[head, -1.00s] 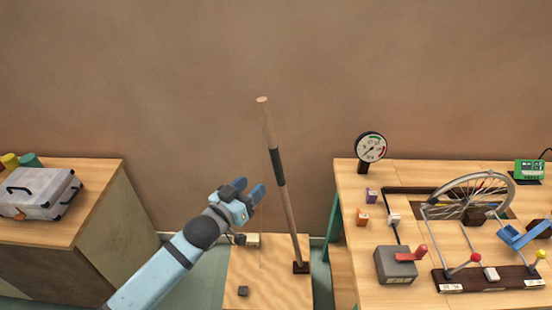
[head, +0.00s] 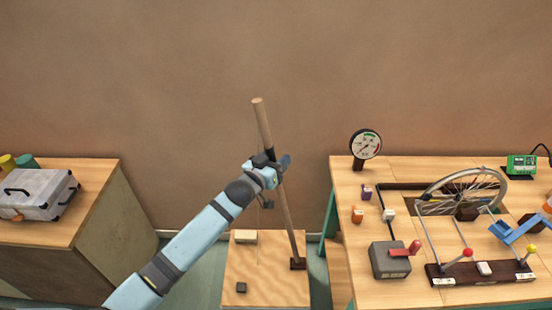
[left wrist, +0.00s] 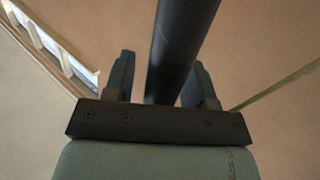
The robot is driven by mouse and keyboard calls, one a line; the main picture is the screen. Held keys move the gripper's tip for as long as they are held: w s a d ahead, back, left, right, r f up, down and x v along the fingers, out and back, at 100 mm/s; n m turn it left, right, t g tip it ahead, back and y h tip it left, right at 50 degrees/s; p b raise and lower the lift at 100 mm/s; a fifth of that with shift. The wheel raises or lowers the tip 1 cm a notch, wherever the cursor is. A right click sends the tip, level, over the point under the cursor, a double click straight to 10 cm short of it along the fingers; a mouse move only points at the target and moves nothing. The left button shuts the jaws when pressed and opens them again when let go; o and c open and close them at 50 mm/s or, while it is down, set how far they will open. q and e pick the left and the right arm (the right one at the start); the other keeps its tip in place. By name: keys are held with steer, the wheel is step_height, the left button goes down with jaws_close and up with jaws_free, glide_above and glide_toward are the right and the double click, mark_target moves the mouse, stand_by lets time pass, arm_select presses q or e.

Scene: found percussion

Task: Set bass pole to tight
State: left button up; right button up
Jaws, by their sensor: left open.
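The bass pole (head: 261,120) is a wooden stick with a dark grip section, leaning slightly left from a dark foot (head: 298,264) on a low wooden platform (head: 265,285). My left gripper (head: 277,166) is at the pole's dark section and hides part of it in the head view. In the left wrist view the dark section of the pole (left wrist: 183,45) runs between the two spread fingers (left wrist: 160,85). The jaws are open around it, with a gap on the left side; the right finger is close to it, contact unclear. My right gripper is not in view.
A bench (head: 345,270) on the right carries a round gauge (head: 366,144), a spoked wheel (head: 462,190), a grey box with a red lever (head: 388,260) and a green device (head: 521,165). Bare wall stands behind the pole.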

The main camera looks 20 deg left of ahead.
arm_select(q)
jaws_close()
steer(key=w+d+m+g, duration=0.1)
steer(key=w+d, duration=0.1)
steer(key=d, duration=0.6)
steer(key=w+d+m, duration=0.1)
steer(key=w+d, duration=0.1)
steer(key=d, duration=0.6)
steer(key=shift+w+d+r+m+g+y, duration=0.15)
steer(key=shift+w+d+m+g+y, duration=0.15)
steer(key=shift+g+y, duration=0.1)
